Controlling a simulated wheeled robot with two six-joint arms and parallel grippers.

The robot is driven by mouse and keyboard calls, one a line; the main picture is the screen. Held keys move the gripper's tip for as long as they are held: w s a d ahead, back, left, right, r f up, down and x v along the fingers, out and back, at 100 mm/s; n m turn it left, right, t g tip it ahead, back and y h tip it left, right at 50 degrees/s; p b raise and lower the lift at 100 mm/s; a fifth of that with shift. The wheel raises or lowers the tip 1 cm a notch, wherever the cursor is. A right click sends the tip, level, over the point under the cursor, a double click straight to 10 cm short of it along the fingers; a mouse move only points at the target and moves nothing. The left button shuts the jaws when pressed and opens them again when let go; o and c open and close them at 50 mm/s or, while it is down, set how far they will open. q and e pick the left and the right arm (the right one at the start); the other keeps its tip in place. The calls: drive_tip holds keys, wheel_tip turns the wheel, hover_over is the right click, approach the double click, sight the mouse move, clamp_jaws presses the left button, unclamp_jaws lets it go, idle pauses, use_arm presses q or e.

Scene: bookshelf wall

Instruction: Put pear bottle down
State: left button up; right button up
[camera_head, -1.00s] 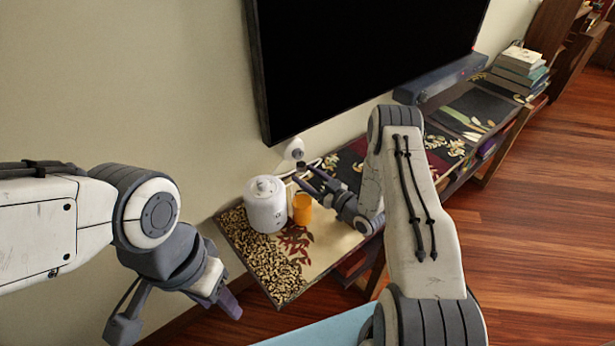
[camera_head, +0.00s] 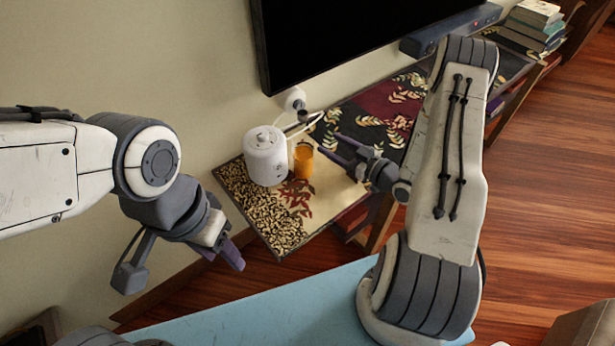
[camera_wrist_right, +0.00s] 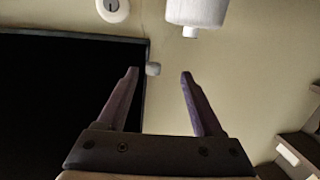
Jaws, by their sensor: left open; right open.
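An orange bottle (camera_head: 303,162), which I take for the pear bottle, stands upright on the patterned shelf top (camera_head: 275,230), just right of a white lidded pot (camera_head: 265,157). My right gripper (camera_head: 331,146) is open and empty to the right of the bottle, with a gap between them. In the right wrist view the open fingers (camera_wrist_right: 158,75) have nothing between them; the white pot (camera_wrist_right: 196,12) shows inverted at the top, and I cannot make out the bottle there. My left gripper (camera_head: 224,258) hangs open and empty in front of the shelf, at the left.
A black screen (camera_head: 330,35) hangs on the wall behind. A white socket with a cable (camera_head: 295,99) is behind the pot. A dark speaker bar (camera_head: 450,30) and stacked books (camera_head: 535,25) are further right along the shelf. Wooden floor (camera_head: 540,180) is open at the right.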

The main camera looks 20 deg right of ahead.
drive_tip(key=w+a+r+n+g+h, duration=0.1)
drive_tip(key=w+a+n+g, duration=0.15)
drive_tip(key=w+a, duration=0.2)
drive_tip(key=s+a+r+g+h, duration=0.5)
drive_tip(key=s+a+r+g, duration=0.15)
drive_tip(key=a, duration=0.35)
drive_tip(key=s+a+r+g, duration=0.2)
drive_tip(key=s, duration=0.6)
drive_tip(key=s+a+r+m+g, duration=0.1)
drive_tip(key=s+a+r+g, duration=0.1)
drive_tip(key=s, duration=0.7)
drive_tip(key=s+a+r+g, duration=0.1)
drive_tip(key=s+r, duration=0.3)
drive_tip(key=s, duration=0.5)
drive_tip(key=shift+s+a+g+h, duration=0.25)
drive_tip(key=shift+a+g+h, duration=0.15)
drive_tip(key=shift+a, duration=0.5)
drive_tip(key=shift+r, duration=0.1)
